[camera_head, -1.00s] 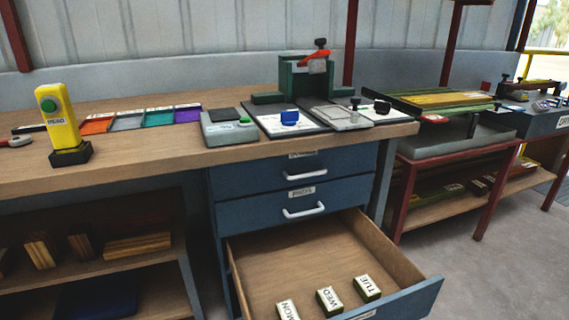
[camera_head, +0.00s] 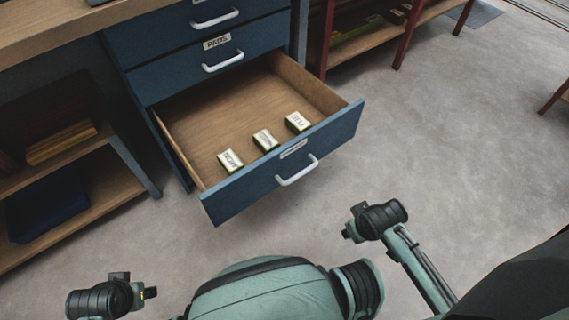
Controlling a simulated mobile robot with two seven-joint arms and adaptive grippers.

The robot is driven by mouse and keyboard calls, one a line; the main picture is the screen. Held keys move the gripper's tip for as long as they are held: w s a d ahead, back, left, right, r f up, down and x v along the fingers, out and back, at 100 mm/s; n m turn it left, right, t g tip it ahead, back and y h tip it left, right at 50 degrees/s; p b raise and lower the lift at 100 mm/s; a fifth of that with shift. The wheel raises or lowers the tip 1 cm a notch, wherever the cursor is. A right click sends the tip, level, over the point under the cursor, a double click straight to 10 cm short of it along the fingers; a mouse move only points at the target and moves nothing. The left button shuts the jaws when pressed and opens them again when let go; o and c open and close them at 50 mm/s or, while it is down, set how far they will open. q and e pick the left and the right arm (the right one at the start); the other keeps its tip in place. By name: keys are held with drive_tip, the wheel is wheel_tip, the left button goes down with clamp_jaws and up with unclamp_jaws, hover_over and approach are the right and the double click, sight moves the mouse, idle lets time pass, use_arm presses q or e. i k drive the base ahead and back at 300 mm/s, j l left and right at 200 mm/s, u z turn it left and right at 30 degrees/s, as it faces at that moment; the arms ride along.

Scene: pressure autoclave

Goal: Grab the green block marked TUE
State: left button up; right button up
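The block marked TUE (camera_head: 298,121) lies in the open drawer, farthest right in a row of three. It has a white label on top and dark green sides. The label is small and turned in this view. The block marked WED (camera_head: 265,140) is in the middle and the block marked MON (camera_head: 230,161) is at the left. My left gripper (camera_head: 137,289) is at the lower left and my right gripper (camera_head: 350,224) is right of centre, both apart from the drawer and blocks. Their fingers are too small and dark to read.
The open drawer (camera_head: 215,112) sticks out from the blue cabinet, with a white handle (camera_head: 297,171) on its front. Closed drawers are above it. A shelf (camera_head: 75,157) stands at the left. The grey floor (camera_head: 430,130) to the right is clear.

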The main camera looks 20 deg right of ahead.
sight(295, 122)
drive_tip(key=i+l+u, duration=0.1)
drive_tip(key=l+u, duration=0.4)
drive_tip(key=l, duration=1.65)
